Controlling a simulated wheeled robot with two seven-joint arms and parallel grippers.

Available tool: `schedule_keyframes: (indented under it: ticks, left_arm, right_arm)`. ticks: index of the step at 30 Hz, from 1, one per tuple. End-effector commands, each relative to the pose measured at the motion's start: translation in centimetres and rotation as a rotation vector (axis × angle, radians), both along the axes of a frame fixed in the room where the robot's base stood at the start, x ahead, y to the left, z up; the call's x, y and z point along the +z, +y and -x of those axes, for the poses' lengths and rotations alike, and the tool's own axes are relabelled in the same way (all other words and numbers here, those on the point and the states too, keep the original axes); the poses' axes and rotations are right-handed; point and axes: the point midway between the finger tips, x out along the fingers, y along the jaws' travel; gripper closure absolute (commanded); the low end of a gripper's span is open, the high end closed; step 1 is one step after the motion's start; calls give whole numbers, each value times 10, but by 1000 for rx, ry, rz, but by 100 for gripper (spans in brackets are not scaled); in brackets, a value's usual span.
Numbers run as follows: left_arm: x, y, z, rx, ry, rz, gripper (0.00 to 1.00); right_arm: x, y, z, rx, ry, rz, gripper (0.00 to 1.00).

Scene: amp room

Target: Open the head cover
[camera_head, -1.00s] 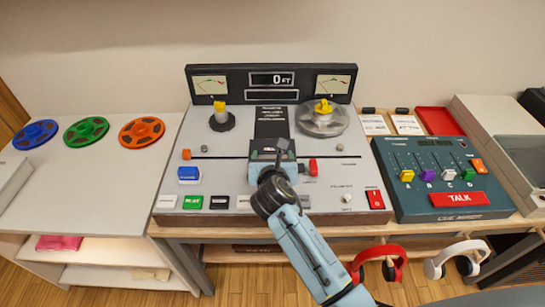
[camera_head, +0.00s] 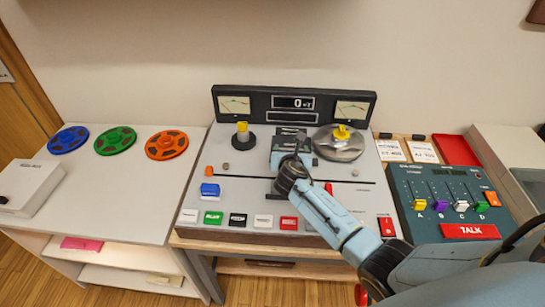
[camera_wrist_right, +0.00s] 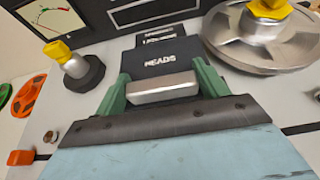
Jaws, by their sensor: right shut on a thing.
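The dark head cover (camera_wrist_right: 157,61), lettered HEADS, is in the middle of the grey tape deck (camera_head: 240,187). In the wrist view a silver handle bar (camera_wrist_right: 163,88) on the cover lies between the two green fingers of my right gripper (camera_wrist_right: 161,78). That gripper is shut on the handle. In the head view my right gripper (camera_head: 293,146) reaches over the deck from the lower right, between the two spindles. It hides most of the cover (camera_head: 292,133) there, so its exact tilt is hard to tell. My left gripper is not in view.
A silver reel (camera_head: 340,148) with a yellow knob stands close right of my right gripper. A black spindle (camera_head: 243,140) is to its left. Coloured buttons line the deck's front edge. The green-blue talk console (camera_head: 450,205) is at right, coloured reels (camera_head: 166,145) at left.

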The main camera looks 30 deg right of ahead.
Motion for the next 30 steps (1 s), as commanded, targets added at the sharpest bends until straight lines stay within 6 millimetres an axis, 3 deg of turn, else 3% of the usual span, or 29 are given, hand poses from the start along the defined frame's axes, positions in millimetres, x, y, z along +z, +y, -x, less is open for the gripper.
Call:
schedule_keyframes:
  ticks: [8, 9, 14, 23, 30]
  left_arm:
    - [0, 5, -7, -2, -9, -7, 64]
    - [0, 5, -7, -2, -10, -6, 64]
    - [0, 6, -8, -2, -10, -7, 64]
    - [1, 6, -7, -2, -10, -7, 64]
    - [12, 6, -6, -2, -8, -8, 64]
  right_arm:
    - [-1, -2, 0, -2, 0, 0, 68]
    - [-1, -2, 0, -2, 0, 0, 26]
    - [-1, -1, -1, 0, 0, 0, 5]
    - [0, 0, 0, 0, 0, 0, 5]
    - [11, 11, 20, 1, 0, 0, 5]
